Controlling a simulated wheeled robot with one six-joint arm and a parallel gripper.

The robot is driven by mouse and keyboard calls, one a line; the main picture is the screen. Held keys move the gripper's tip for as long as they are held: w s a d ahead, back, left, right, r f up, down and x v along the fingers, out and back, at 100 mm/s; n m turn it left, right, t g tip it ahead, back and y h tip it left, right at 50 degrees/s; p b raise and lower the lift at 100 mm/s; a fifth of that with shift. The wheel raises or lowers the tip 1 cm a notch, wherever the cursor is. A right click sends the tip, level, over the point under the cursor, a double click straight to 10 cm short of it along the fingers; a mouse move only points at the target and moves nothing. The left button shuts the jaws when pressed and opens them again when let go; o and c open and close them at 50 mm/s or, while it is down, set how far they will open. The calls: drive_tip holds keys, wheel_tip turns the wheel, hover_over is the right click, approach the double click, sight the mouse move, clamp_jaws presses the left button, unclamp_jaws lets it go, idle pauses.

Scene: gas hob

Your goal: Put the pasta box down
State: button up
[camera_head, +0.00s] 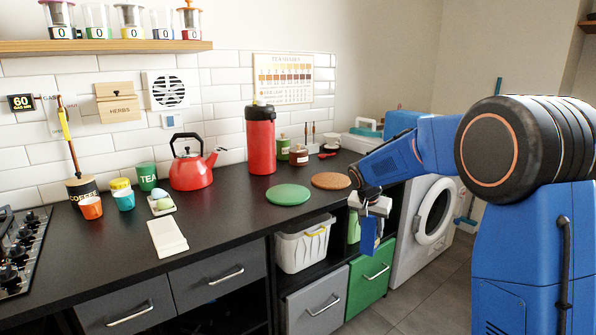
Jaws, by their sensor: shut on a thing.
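My gripper (370,208) points down in front of the counter's front edge, at the right end of the counter. It is shut on a small blue upright thing (369,234), taken to be the pasta box, which hangs below the fingers. Its lower end is in the air in front of the green drawer and the open shelf. No label on it can be read, and its upper part is hidden by the gripper.
The black counter (235,222) has free room at its front middle. A green round mat (288,194) and a brown one (331,180) lie near my gripper. A red flask (261,140), red kettle (191,170) and jars stand behind. A white bin (303,247) sits below; a washing machine (428,225) stands right.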

drive_tip(key=w+d+f+n, duration=0.1)
drive_tip(key=d+f, duration=0.1)
drive_tip(key=f, duration=0.6)
drive_tip(key=w+d+f+n+y, duration=0.1)
drive_tip(key=f+n, duration=0.1)
drive_tip(key=f, duration=0.7)
drive_tip(key=shift+w+d+f+t, duration=0.25)
drive_tip(key=shift+d+f+t, duration=0.05)
drive_tip(key=shift+d+t, duration=0.1)
drive_tip(key=shift+a, duration=0.15)
